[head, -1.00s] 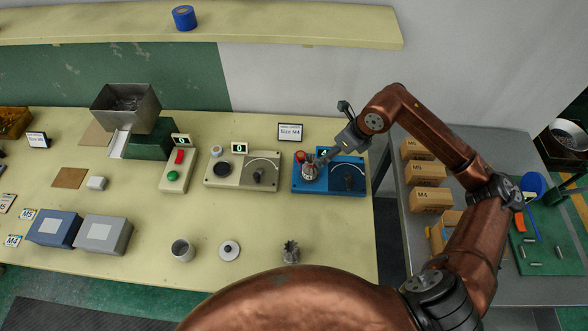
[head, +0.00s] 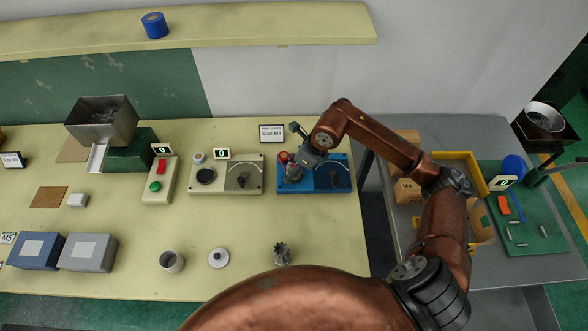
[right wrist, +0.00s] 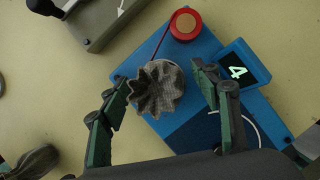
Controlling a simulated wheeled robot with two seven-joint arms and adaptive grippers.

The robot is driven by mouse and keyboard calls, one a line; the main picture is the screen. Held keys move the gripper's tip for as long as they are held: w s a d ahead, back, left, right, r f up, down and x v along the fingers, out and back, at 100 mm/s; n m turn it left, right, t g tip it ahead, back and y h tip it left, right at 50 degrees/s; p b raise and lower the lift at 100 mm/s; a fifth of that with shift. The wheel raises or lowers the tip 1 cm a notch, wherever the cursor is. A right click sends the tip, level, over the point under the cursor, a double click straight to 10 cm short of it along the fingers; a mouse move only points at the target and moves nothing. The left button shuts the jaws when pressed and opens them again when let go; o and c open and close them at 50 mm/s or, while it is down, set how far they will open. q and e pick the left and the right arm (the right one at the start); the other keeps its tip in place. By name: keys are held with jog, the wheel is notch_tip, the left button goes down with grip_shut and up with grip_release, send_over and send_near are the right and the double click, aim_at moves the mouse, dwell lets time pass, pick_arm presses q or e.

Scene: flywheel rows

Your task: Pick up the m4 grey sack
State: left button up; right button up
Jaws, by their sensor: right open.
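The grey sack (right wrist: 158,88), with a ruffled top, stands on the blue device (right wrist: 206,48) in the right wrist view. My right gripper (right wrist: 170,95) is open, with one finger on each side of the sack; I cannot tell whether either touches it. In the head view my right gripper (head: 297,166) is over the left part of the blue device (head: 340,184) and largely covers the sack. A lit display (right wrist: 236,72) on the device reads 4. A sign behind it (head: 271,133) reads Size M4. My left gripper is not in view.
Another ruffled grey sack (head: 282,254) stands near the table's front. A beige device (head: 225,178) stands left of the blue one. Boxes and a yellow bin (head: 462,158) are on the right table.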

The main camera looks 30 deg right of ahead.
jog(key=shift+c, duration=0.2)
jog(key=c, duration=1.4)
grip_shut()
jog(key=shift+r, duration=0.15)
